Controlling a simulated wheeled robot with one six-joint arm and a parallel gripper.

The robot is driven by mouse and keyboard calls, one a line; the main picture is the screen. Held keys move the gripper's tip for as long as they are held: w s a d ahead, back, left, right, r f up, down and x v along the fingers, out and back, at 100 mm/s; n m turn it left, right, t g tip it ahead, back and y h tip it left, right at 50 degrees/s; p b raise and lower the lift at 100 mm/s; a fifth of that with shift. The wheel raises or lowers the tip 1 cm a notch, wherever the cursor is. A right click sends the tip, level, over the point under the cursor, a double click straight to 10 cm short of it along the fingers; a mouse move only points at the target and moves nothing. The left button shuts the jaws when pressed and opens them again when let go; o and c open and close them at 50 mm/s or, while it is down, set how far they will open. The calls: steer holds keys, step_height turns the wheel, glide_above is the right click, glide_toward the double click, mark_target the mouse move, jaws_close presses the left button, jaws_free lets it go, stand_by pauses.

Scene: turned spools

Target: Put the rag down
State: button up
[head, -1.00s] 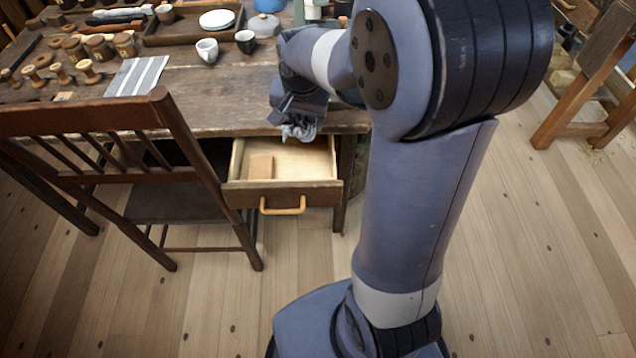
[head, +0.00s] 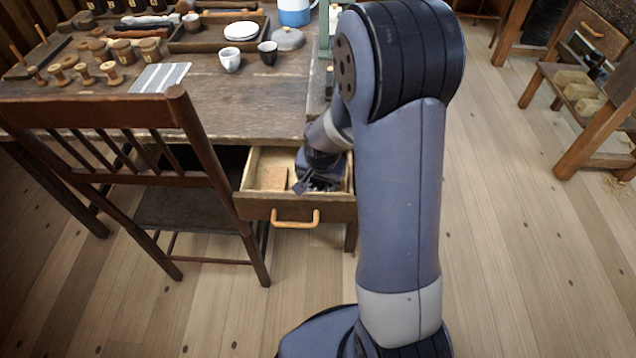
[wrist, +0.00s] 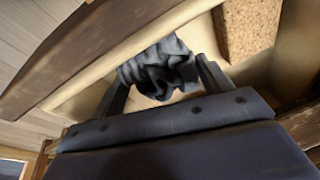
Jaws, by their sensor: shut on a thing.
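The rag is a crumpled dark grey cloth (wrist: 160,68) seen between my fingers in the wrist view. My gripper (wrist: 160,85) is shut on it. In the head view my gripper (head: 312,184) is down at the open drawer (head: 292,210), in its right part, and the rag is mostly hidden there. In the wrist view the rag is close over the pale drawer floor; I cannot tell whether it touches.
A brown cork-like block (head: 272,178) lies in the drawer to the left of my gripper. A wooden chair (head: 190,190) stands left of the drawer.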

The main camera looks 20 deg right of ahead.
steer(key=shift+f, duration=0.5)
steer(key=shift+f, duration=0.1)
steer(key=o, duration=1)
steer(key=shift+c, duration=0.2)
steer(key=p+v, duration=0.2)
steer(key=v, duration=1)
